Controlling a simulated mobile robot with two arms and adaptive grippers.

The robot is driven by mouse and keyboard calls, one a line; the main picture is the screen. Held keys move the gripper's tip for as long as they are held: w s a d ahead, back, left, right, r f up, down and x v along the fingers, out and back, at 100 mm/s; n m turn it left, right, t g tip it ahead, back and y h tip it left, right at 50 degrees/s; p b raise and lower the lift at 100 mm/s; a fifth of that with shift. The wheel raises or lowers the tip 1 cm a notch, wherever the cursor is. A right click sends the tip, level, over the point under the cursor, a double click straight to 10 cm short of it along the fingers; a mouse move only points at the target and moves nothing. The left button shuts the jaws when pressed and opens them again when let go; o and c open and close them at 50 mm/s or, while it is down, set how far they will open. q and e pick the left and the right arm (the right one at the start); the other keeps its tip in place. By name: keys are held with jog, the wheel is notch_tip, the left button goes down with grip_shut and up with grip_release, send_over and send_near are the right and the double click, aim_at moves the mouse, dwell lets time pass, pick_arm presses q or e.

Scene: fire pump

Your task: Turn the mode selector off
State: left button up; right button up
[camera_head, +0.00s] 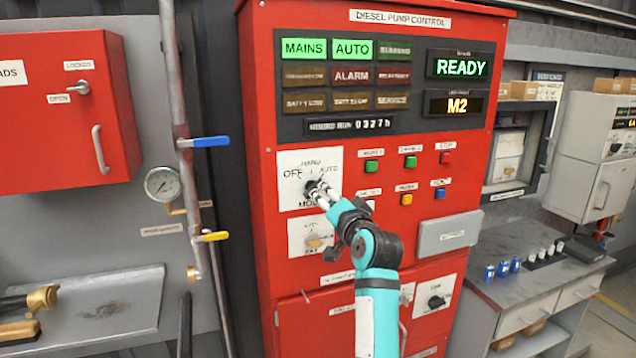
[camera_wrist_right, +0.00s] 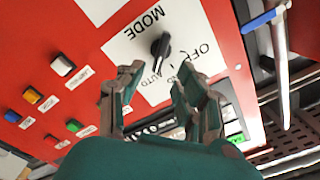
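The mode selector is a black knob on a white plate (camera_head: 296,168) marked OFF, AUTO and MODE, on the red diesel pump control cabinet. In the right wrist view the knob (camera_wrist_right: 160,46) lies just beyond my fingertips, and its long handle appears to point toward AUTO. My right gripper (camera_head: 320,190) is in front of the plate and partly hides the knob in the head view. In the right wrist view the gripper (camera_wrist_right: 160,74) is open, its fingers apart with nothing between them. My left gripper is not in view.
Lit MAINS and AUTO lamps (camera_head: 351,49) and a READY display (camera_head: 460,65) are above. Coloured buttons (camera_head: 410,161) sit right of the selector. Another selector plate (camera_head: 301,226) is below it. A pipe with a blue lever (camera_head: 211,142) runs at the left.

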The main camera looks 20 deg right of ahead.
aim_at(318, 188)
jog(key=w+p, duration=0.1)
jog(key=w, duration=0.5)
jog(key=shift+w+p, duration=0.3)
jog(key=shift+w, duration=0.05)
grip_shut()
